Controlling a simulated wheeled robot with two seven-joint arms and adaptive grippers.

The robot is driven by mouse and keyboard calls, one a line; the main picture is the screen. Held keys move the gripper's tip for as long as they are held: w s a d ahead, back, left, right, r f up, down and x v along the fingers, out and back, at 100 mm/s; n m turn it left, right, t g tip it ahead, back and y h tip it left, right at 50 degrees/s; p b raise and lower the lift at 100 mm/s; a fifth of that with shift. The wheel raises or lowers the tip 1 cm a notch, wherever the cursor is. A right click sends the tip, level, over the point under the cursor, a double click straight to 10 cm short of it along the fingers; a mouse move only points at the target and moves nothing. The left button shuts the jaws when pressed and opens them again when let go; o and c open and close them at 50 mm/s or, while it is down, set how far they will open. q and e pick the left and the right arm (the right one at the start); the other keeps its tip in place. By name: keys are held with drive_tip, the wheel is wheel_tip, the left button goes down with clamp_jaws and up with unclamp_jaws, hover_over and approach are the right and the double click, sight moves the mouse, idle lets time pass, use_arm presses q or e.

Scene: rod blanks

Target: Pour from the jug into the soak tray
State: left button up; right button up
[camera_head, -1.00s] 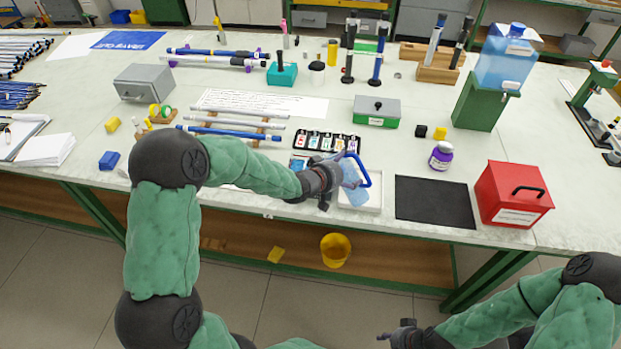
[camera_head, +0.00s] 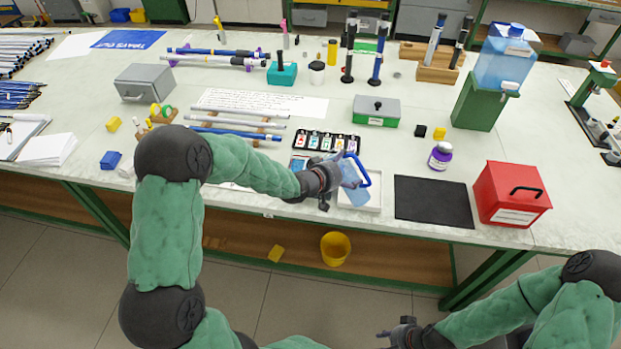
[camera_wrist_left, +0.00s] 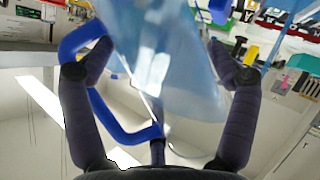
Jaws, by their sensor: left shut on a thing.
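The jug (camera_head: 350,174) is clear pale blue with a bright blue handle (camera_head: 364,171). My left gripper (camera_head: 333,181) is shut on it and holds it, tilted, above the soak tray. The left wrist view shows the jug body (camera_wrist_left: 165,60) between the two fingers and the blue handle at the left. The soak tray (camera_head: 374,207) is a shallow white tray near the table's front edge, partly hidden by the jug. A pale blue patch shows over the tray; I cannot tell whether it is jug or liquid. My right gripper (camera_head: 393,334) is low, away from the table; its fingers are unclear.
A black mat (camera_head: 433,201) lies right of the tray, with a red box (camera_head: 512,194) beyond it. A black rack of small bottles (camera_head: 326,141) stands behind the jug. A purple-labelled jar (camera_head: 440,156) is behind the mat. A yellow bucket (camera_head: 335,248) is below the table edge.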

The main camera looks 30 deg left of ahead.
use_arm(q)
drive_tip(key=shift+r, duration=0.1)
drive_tip(key=shift+p, duration=0.65)
drive_tip(key=shift+n, duration=0.3)
idle(0.6)
drive_tip(key=shift+h+p, duration=0.3)
drive_tip(key=shift+p, duration=0.25)
idle(0.7)
drive_tip(key=shift+f+n+p, duration=0.2)
drive_tip(key=shift+n+p, duration=0.1)
drive_tip(key=shift+p, duration=0.05)
drive_tip(key=shift+f, duration=0.1)
idle(0.8)
